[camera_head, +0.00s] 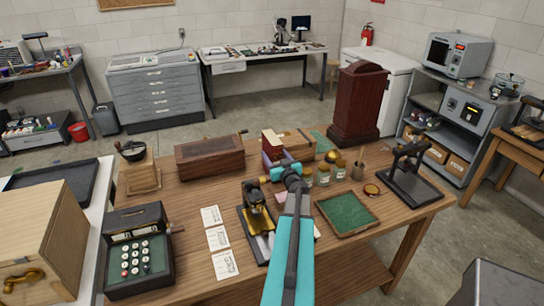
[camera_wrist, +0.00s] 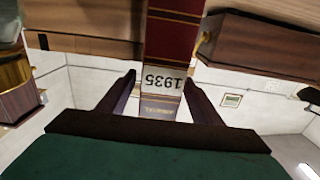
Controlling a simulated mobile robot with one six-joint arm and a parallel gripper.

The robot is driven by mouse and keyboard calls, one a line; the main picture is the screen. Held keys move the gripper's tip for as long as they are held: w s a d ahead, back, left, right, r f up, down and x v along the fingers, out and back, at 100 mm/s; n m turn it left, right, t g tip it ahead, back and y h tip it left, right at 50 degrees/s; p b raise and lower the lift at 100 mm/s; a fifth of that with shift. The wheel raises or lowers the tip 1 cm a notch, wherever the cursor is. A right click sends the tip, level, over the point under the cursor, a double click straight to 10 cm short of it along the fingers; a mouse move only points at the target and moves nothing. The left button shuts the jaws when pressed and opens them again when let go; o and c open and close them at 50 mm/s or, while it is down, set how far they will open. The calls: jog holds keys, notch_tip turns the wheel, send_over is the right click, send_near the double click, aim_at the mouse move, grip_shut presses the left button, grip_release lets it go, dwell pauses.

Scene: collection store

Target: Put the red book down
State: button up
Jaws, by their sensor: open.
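The red book (camera_head: 270,147) appears to stand upright on the wooden table, just beyond my gripper in the head view. In the wrist view, which is upside down, the red book (camera_wrist: 172,35) shows its spine with a pale label reading 1935. My gripper (camera_wrist: 158,78) is open, with one dark finger on each side of the labelled spine. I cannot tell whether either finger touches it. In the head view my gripper (camera_head: 277,172) is small and partly covers the book's lower part, so its contact with the table is hidden.
A long wooden box (camera_head: 209,158) lies left of the book, and a dark red pedestal-like case (camera_head: 357,104) stands to the right. Small jars (camera_head: 323,175) and a green-lined tray (camera_head: 346,213) are close on the right. A brass instrument (camera_head: 256,212) stands in front.

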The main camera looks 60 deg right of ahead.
jog(key=shift+w+d, duration=0.25)
jog(key=shift+w, duration=0.1)
jog(key=shift+c, duration=0.4)
jog(key=shift+r, duration=0.1)
grip_shut()
